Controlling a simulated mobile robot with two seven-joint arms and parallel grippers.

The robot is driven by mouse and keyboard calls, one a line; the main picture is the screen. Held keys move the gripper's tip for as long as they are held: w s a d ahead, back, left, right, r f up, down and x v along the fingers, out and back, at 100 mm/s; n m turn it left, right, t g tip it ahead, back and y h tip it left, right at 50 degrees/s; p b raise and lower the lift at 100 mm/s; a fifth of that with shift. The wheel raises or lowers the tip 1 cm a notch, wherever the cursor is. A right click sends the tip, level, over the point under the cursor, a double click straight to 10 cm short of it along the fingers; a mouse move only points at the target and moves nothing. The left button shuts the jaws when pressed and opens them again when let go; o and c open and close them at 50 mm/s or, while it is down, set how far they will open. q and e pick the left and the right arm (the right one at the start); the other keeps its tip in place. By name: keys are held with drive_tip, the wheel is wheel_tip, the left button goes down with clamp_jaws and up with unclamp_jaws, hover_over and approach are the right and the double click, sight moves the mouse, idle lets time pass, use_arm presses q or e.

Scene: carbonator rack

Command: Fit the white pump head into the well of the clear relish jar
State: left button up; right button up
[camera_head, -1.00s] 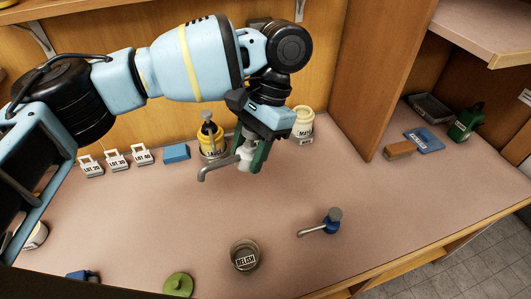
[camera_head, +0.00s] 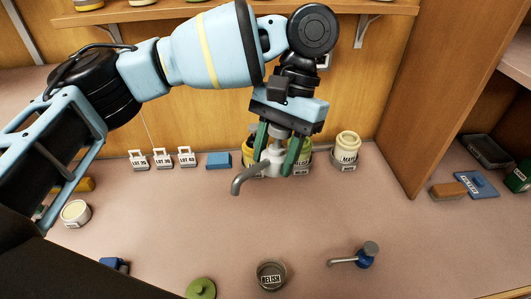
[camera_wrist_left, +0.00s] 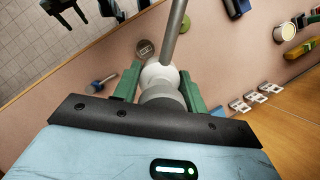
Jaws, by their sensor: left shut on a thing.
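The white pump head (camera_head: 271,163) with a bent grey spout is held in my left gripper (camera_head: 276,160), between its two green fingers. It hangs in the air above the counter, its spout pointing left and down in the head view. The left wrist view shows the pump head (camera_wrist_left: 159,76) between the fingers, the spout crossing the picture upward. The clear relish jar (camera_head: 271,275) stands upright on the counter near the front, apart from the pump head; it appears small in the left wrist view (camera_wrist_left: 144,48). The pump's lower end is partly hidden by the fingers. My right gripper is out of view.
A blue pump head (camera_head: 365,258) lies right of the jar. A green lid (camera_head: 201,289) lies to its left. The mayo jar (camera_head: 346,150) and other jars line the back, partly behind my gripper. Lot cards (camera_head: 163,158) and a blue block (camera_head: 218,160) stand back left. The middle counter is clear.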

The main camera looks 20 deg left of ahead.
use_arm(q)
drive_tip(key=w+d+n+h, duration=0.1)
drive_tip(key=w+d+n, duration=0.2)
drive_tip(key=w+d, duration=0.3)
drive_tip(key=d, duration=0.3)
drive_tip(key=shift+w+d+n+h, duration=0.3)
drive_tip(key=shift+w+n, duration=0.1)
drive_tip(key=s+a+f+m+t+y, duration=0.1)
drive_tip(key=a+f+m+t+y, duration=0.1)
drive_tip(key=f+m, duration=0.3)
drive_tip(key=s+a+f+m+t+y, duration=0.2)
drive_tip(key=f+m, duration=0.3)
drive_tip(key=m, duration=0.7)
drive_tip(key=shift+a+y, duration=0.4)
drive_tip(key=shift+a, duration=0.4)
drive_tip(key=s+a+f+n+g+h, duration=0.2)
drive_tip(key=s+a+n, duration=0.1)
drive_tip(key=a+n, duration=0.5)
drive_tip(key=s+a+f+n+g+h, duration=0.2)
drive_tip(key=s+a+f+n, duration=0.1)
drive_tip(key=a+n, duration=0.5)
drive_tip(key=shift+s+n+h, duration=0.4)
drive_tip(key=shift+s+n, duration=0.1)
